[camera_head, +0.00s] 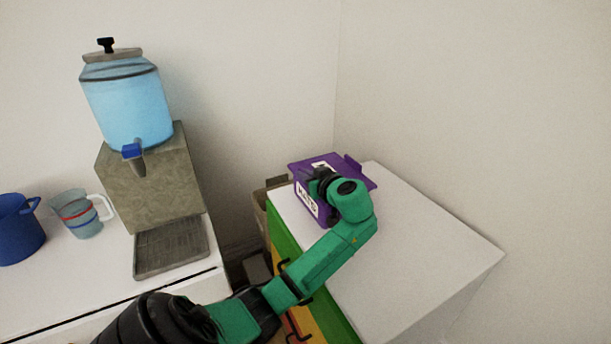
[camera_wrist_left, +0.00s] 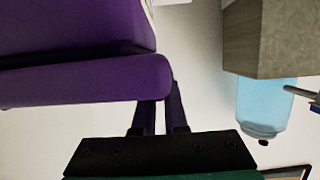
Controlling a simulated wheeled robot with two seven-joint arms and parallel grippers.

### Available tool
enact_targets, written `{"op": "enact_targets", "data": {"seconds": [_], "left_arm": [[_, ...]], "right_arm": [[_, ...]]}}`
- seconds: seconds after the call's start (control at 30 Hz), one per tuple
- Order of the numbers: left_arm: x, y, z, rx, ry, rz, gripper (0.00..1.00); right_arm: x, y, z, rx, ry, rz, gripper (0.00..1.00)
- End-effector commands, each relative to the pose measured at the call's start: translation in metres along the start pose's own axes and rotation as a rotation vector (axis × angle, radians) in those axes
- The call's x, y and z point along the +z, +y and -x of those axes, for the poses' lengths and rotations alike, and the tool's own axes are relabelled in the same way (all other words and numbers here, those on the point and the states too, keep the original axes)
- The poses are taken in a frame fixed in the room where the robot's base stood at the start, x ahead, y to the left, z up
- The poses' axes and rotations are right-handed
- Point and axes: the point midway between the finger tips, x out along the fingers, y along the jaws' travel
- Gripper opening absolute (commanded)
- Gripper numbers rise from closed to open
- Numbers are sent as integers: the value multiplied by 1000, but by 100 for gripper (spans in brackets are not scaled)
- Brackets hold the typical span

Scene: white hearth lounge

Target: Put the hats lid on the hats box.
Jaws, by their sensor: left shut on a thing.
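The purple hats box (camera_head: 323,219) stands on a white-topped cabinet, its white HATS label facing front left. The purple hats lid (camera_head: 367,181) is over the box top; it appears level, and I cannot tell whether it rests fully on the rim. My left gripper (camera_head: 318,180) is at the lid, shut on it, with the wrist hiding much of the lid and box. In the left wrist view, which is upside down, the lid (camera_wrist_left: 85,82) lies along the box (camera_wrist_left: 70,28), and the fingers (camera_wrist_left: 162,108) are at its edge. My right gripper is not in view.
The white cabinet top (camera_head: 420,240) is clear to the right of the box. Across a gap on the left, a counter holds a blue water dispenser (camera_head: 130,105), a drip tray (camera_head: 172,248), a measuring jug (camera_head: 80,215) and a blue pot (camera_head: 18,235). Walls close off the back.

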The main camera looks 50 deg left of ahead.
Motion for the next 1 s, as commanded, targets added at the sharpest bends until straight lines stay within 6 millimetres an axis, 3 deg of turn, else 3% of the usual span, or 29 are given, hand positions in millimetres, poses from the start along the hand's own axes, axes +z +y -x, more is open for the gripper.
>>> {"op": "enact_targets", "data": {"seconds": [0.03, 0.1, 0.47, 0.57, 0.9, 1.0], "left_arm": [[-1, 0, 0, 0, 1, 1, 21], [-1, 0, 0, 0, 1, 1, 45], [1, 0, 4, 1, -1, -1, 45], [2, 1, 19, 4, -1, 1, 45], [3, 1, 115, 4, -3, 3, 45], [1, 1, 134, 3, -2, 2, 45]], "right_arm": [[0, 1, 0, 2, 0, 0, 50], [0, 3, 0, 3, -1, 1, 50], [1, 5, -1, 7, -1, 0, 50], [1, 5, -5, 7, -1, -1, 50], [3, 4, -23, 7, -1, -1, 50], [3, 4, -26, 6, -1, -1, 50]]}}
